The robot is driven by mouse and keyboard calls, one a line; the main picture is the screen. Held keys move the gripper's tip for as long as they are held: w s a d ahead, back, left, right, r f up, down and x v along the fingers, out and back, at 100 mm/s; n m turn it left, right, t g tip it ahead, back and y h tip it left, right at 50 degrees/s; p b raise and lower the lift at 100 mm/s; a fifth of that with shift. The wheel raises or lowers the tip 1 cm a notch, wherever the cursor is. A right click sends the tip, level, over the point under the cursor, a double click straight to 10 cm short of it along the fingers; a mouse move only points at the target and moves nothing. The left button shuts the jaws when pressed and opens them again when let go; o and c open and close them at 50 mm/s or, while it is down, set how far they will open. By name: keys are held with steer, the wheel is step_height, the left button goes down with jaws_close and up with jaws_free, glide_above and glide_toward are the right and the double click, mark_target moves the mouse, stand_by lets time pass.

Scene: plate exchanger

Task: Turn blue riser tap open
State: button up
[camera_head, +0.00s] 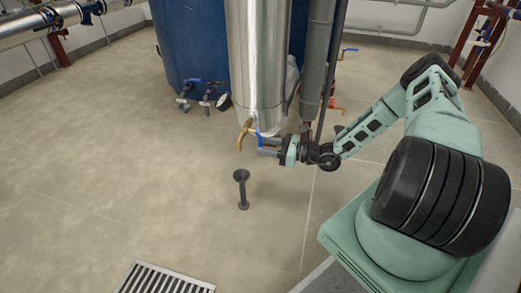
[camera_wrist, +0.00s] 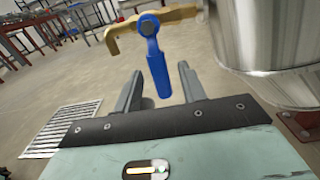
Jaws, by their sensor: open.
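The blue riser tap handle (camera_wrist: 158,68) hangs from a brass tap body (camera_wrist: 185,14) in the wrist view. In the head view the handle (camera_head: 260,140) and the brass spout (camera_head: 243,133) show at the foot of the silver riser pipe (camera_head: 259,65). My gripper (camera_wrist: 160,92) is open, with one finger on each side of the handle's lower end. The handle points down between the fingers, and I cannot tell whether either finger touches it. In the head view my gripper (camera_head: 268,147) is right beside the tap, and its fingers are small there.
A black floor drain funnel (camera_head: 242,188) stands below the tap. A floor grate (camera_head: 162,279) lies at the front. A large blue tank (camera_head: 190,45) with small valves (camera_head: 207,92) stands behind. A grey pipe (camera_head: 317,60) rises close to the silver one. The floor at left is clear.

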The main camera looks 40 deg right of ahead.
steer(key=shift+x, duration=1)
jaws_close()
steer(key=shift+a+r, duration=0.1)
steer(key=shift+r, duration=0.05)
steer(key=s+a+r+m+p, duration=0.3)
steer(key=a+r+m+p, duration=0.1)
steer(key=m+p, duration=1.3)
steer(key=shift+r+m, duration=0.4)
steer(key=shift+r, duration=0.05)
steer(key=shift+s, duration=0.15)
